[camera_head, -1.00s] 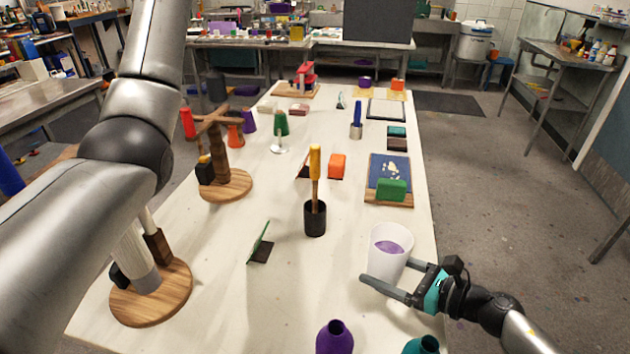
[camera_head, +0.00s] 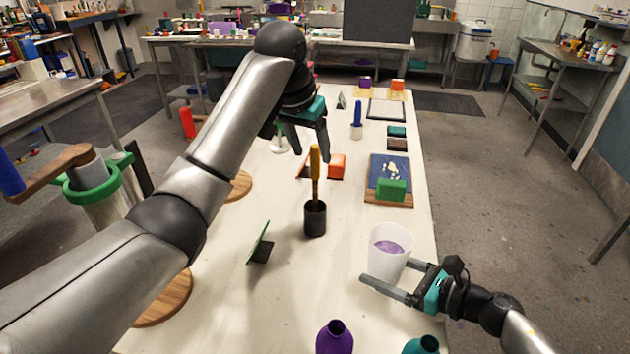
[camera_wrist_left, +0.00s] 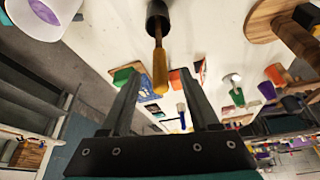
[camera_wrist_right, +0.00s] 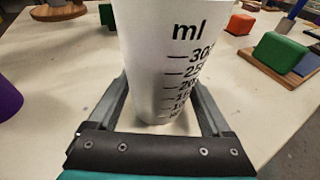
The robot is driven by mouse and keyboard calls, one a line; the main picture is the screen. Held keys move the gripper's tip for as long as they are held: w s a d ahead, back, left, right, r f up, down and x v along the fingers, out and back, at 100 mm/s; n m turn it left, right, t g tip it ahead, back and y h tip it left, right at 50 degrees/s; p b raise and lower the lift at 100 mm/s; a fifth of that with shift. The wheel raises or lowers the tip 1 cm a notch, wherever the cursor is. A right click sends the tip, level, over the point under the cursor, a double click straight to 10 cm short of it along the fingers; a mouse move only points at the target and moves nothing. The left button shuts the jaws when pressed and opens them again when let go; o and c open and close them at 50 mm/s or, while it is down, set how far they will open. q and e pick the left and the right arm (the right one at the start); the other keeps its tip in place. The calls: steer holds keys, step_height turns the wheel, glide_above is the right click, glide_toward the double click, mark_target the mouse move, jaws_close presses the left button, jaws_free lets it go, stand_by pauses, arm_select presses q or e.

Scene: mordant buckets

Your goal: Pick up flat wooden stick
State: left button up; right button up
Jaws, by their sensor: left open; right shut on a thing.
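The flat wooden stick (camera_head: 315,175), yellow-orange, stands upright in a small black cup (camera_head: 315,219) mid-table. My left gripper (camera_head: 300,145) is open, with its fingers pointing down near the stick's top. In the left wrist view, the stick (camera_wrist_left: 159,68) appears in the gap between the open fingers, with its cup (camera_wrist_left: 157,14) beyond. I cannot tell whether the fingers are around it or short of it; no grip shows. My right gripper (camera_head: 390,275) is shut on a white measuring cup (camera_head: 378,265) holding purple liquid; its ml scale faces the right wrist camera (camera_wrist_right: 160,60).
A green block (camera_head: 391,189) lies on a blue board right of the stick. An orange block (camera_head: 338,166) is close behind it. A small green-faced panel (camera_head: 259,243) stands front left. Purple (camera_head: 334,338) and teal (camera_head: 421,345) bottles stand at the front edge.

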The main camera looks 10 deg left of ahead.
mark_target(318, 173)
arm_select(q)
steer(key=x, duration=0.8)
steer(key=shift+w+f, duration=0.1)
steer(key=shift+f, duration=0.1)
steer(key=shift+c, duration=0.3)
jaws_close()
